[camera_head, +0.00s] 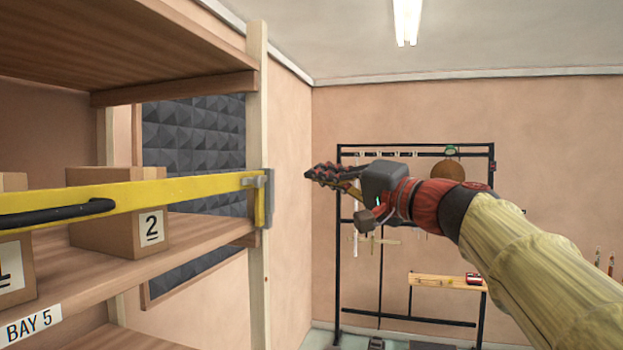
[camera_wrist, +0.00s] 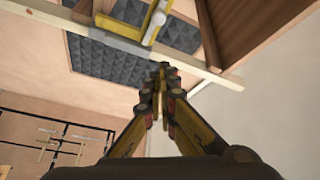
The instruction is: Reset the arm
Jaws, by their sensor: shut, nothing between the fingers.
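My gripper (camera_head: 322,174) is in the middle of the head view, at the end of my arm, which reaches in from the right. Its fingers point left, toward the shelf's upright post (camera_head: 257,120). They are shut and hold nothing. In the wrist view the two fingers of my gripper (camera_wrist: 160,80) meet at their tips. In the head view a clear gap shows between the fingertips and a yellow bar (camera_head: 150,196) with a black handle across the shelf front. The bar's grey end bracket (camera_head: 262,182) sits at the post.
A wooden shelf marked BAY 5 (camera_head: 34,326) fills the left side. A box numbered 2 (camera_head: 118,236) stands on it behind the yellow bar. A black rack (camera_head: 338,260) with hanging items stands at the back wall. A small wooden bench (camera_head: 440,283) stands at the rack.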

